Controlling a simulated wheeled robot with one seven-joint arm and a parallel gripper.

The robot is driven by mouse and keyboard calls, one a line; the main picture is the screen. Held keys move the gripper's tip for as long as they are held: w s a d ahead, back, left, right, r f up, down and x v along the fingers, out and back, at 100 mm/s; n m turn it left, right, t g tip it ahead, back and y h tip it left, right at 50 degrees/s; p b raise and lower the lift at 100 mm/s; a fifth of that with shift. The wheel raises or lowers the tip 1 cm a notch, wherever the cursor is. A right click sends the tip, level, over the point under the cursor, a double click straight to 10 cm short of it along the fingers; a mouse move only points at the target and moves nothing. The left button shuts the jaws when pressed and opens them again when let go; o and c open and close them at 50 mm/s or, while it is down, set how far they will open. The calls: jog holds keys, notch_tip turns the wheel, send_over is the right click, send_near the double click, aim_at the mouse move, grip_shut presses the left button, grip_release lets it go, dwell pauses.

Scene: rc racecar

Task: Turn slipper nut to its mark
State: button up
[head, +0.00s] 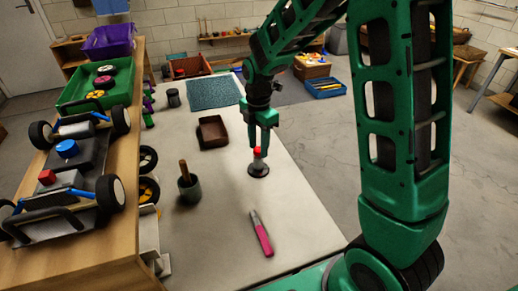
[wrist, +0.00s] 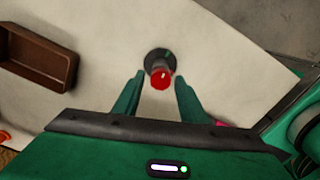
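The slipper nut seems to be the red cap (head: 257,152) on a short grey post, standing upright on a round black base (head: 258,170) on the pale table. In the wrist view the red cap (wrist: 160,79) has a small pale line on its top. The dark base (wrist: 158,57) behind it carries a small green mark. The two marks look close in direction, but I cannot tell if they line up. My gripper (head: 262,143) points down over the cap. In the wrist view my gripper (wrist: 160,82) is open, one finger on each side of the cap, with gaps showing.
A toy car (head: 75,160) and a green bin (head: 100,87) stand on the wooden bench at left. The table around the post is clear.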

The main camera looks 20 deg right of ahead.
aim_at(258, 149)
jog(key=c, duration=0.9)
jog(key=shift+m, duration=0.3)
jog(key=o, duration=0.9)
jog(key=shift+o, duration=0.2)
jog(key=shift+r, duration=3)
